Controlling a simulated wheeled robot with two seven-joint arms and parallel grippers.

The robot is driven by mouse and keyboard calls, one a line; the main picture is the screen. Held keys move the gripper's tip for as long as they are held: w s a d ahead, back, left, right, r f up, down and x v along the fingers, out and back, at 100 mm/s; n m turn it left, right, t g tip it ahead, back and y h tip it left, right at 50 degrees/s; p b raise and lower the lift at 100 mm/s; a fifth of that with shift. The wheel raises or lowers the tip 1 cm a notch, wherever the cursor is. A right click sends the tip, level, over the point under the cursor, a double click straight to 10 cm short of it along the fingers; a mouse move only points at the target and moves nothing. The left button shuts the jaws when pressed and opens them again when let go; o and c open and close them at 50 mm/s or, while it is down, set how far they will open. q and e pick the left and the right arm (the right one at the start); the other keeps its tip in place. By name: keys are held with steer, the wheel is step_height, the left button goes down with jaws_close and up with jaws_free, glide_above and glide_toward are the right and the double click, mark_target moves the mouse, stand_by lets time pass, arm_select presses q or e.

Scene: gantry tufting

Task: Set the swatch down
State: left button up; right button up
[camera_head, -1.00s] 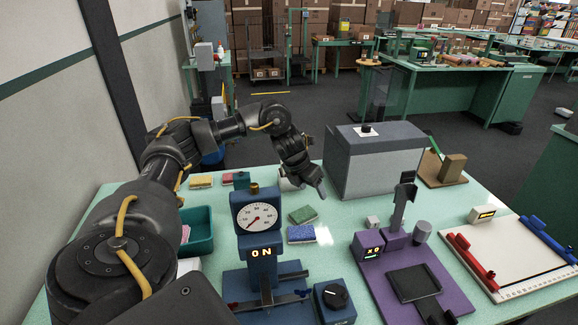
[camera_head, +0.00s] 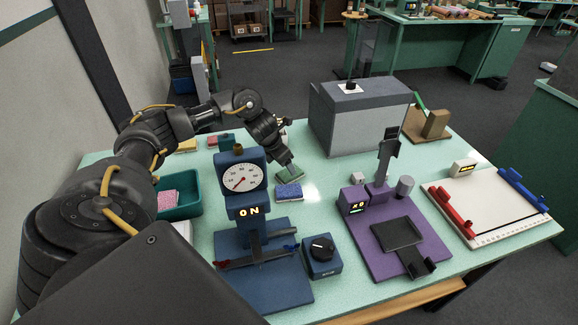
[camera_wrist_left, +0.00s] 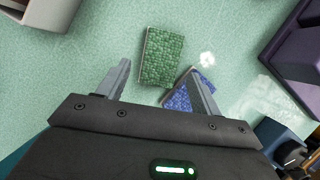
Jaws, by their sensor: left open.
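A green swatch (camera_head: 291,177) lies flat on the pale green table. A blue swatch (camera_head: 289,192) lies just in front of it. In the left wrist view the green swatch (camera_wrist_left: 163,56) shows ahead of and between the fingers, and the blue swatch (camera_wrist_left: 178,98) is partly hidden by the right finger. My left gripper (camera_head: 287,163) is open, with its fingertips low over or beside the green swatch; I cannot tell whether they touch it. The spread fingers also show in the left wrist view (camera_wrist_left: 159,70), with nothing between them. My right gripper is not in view.
A blue dial gauge (camera_head: 241,181) stands in front, with a knob box (camera_head: 322,256) beside it. A purple stand (camera_head: 385,225) and a grey box (camera_head: 360,125) are to the right. A teal bin (camera_head: 182,212) with a pink swatch is at left. A white board (camera_head: 490,205) lies far right.

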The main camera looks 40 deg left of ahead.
mark_target(288, 173)
arm_select(q)
steer(key=shift+w+d+f+p, duration=0.1)
steer(key=shift+d+f+p, duration=0.05)
steer(key=shift+f+p, duration=0.2)
steer(key=p+x, duration=0.1)
steer(key=x, duration=0.2)
steer(key=shift+w+f+p, duration=0.15)
steer(key=shift+f+p, duration=0.1)
steer(key=shift+p, duration=0.05)
steer(key=shift+w+f, duration=0.15)
steer(key=shift+f, duration=0.25)
steer(key=shift+f+b, duration=0.2)
steer(key=shift+b, duration=0.15)
steer(key=c, duration=0.8)
steer(key=shift+r, duration=0.1)
